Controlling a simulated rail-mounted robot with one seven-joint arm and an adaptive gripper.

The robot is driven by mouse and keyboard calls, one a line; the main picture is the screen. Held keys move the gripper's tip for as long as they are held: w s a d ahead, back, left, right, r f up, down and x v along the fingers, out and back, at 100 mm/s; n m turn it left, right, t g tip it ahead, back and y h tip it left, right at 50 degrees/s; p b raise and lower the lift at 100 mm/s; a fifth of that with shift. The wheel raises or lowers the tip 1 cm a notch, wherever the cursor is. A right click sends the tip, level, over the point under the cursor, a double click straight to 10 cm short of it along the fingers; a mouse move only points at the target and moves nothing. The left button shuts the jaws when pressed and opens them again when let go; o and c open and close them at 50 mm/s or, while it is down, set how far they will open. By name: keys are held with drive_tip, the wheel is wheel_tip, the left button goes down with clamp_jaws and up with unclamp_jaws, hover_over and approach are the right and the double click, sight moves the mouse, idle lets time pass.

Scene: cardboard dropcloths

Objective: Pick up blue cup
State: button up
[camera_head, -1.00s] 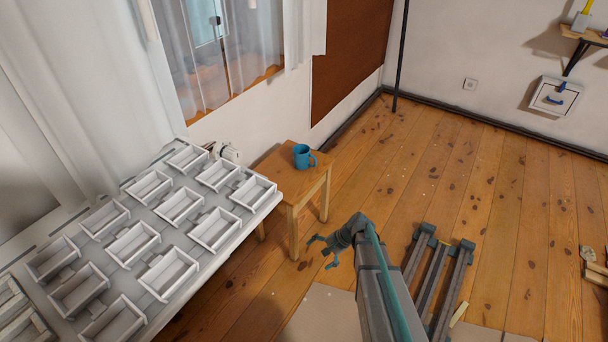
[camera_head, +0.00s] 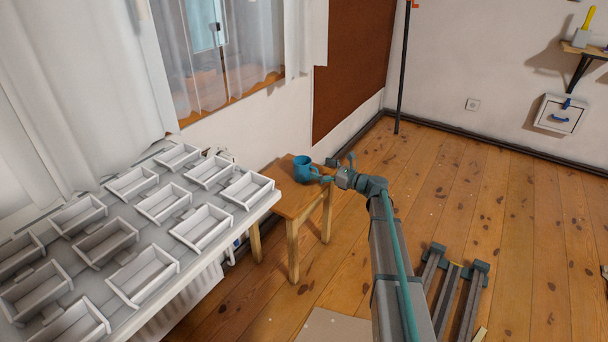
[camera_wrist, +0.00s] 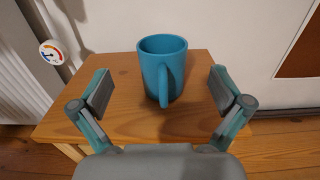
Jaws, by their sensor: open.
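The blue cup (camera_head: 304,168) stands upright on a small wooden stool (camera_head: 288,203) beside the white table. In the wrist view the cup (camera_wrist: 163,68) is centred ahead, with its handle facing me. My gripper (camera_wrist: 160,92) is open, with one finger on each side of the view and the cup just beyond and between them. Nothing is held. In the head view my gripper (camera_head: 338,170) is at cup height, just right of the cup; whether it touches the handle cannot be told there.
A white table (camera_head: 262,208) with several white open trays stands left of the stool. A radiator with a round dial (camera_wrist: 51,52) is at the left in the wrist view. A wall is close behind the stool. Wooden floor (camera_head: 400,215) to the right is mostly clear.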

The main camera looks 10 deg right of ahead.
sight(310, 166)
drive_tip(key=x, duration=0.2)
drive_tip(key=shift+w+a+f+b, duration=0.1)
drive_tip(key=shift+w+a+b, duration=0.05)
drive_tip(key=shift+w+b, duration=0.15)
drive_tip(key=b+x, duration=0.2)
drive_tip(key=x, duration=0.1)
drive_tip(key=b+x, duration=0.1)
drive_tip(key=x, duration=0.1)
drive_tip(key=shift+f, duration=0.35)
drive_tip(key=c, duration=1.2)
